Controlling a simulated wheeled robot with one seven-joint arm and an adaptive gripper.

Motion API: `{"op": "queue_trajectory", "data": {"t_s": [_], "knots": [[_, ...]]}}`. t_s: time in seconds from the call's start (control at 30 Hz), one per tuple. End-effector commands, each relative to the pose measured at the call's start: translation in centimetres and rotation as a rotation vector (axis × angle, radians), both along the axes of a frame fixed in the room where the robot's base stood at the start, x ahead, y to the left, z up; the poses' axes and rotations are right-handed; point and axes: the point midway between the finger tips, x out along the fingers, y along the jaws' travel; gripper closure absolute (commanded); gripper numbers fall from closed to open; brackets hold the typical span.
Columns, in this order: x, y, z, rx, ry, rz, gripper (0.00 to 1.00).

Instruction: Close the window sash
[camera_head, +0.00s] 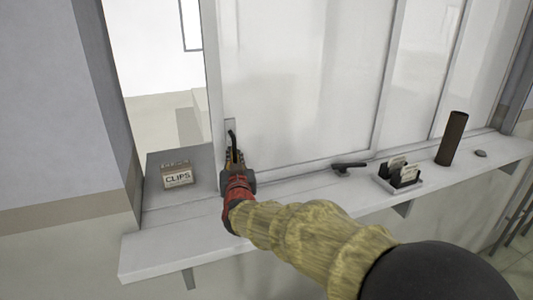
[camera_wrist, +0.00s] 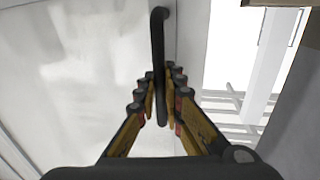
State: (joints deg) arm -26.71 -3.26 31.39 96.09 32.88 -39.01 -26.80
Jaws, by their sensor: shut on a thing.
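The window sash (camera_head: 290,80) is a pale, glazed sliding pane in a light frame. An open gap lies to the left of its left edge, between it and the grey wall. A black bar handle (camera_head: 232,139) stands upright on the sash's left frame; it also shows in the wrist view (camera_wrist: 158,40). My gripper (camera_head: 235,160) is at the handle, with its fingers on both sides of the bar and shut on it.
A CLIPS box (camera_head: 177,179) stands on the sill (camera_head: 150,262) in the gap, left of the sash; whether it stands in the sash's track I cannot tell. To the right are a black latch-like piece (camera_head: 348,166), a card holder (camera_head: 400,181), a brown cylinder (camera_head: 452,138) and a small grey object (camera_head: 480,153).

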Motion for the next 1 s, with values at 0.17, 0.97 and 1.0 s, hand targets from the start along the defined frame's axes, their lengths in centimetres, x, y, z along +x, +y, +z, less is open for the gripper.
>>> {"op": "queue_trajectory", "data": {"t_s": [0.17, 0.97, 1.0], "knots": [[-2.2, 6.8, 0.3, -0.002, 0.005, 0.011, 1.0], [-7.4, 22.9, 0.1, 0.0, 0.001, 0.002, 1.0], [-7.5, 23.0, 0.1, -0.001, 0.0, 0.002, 1.0]]}}
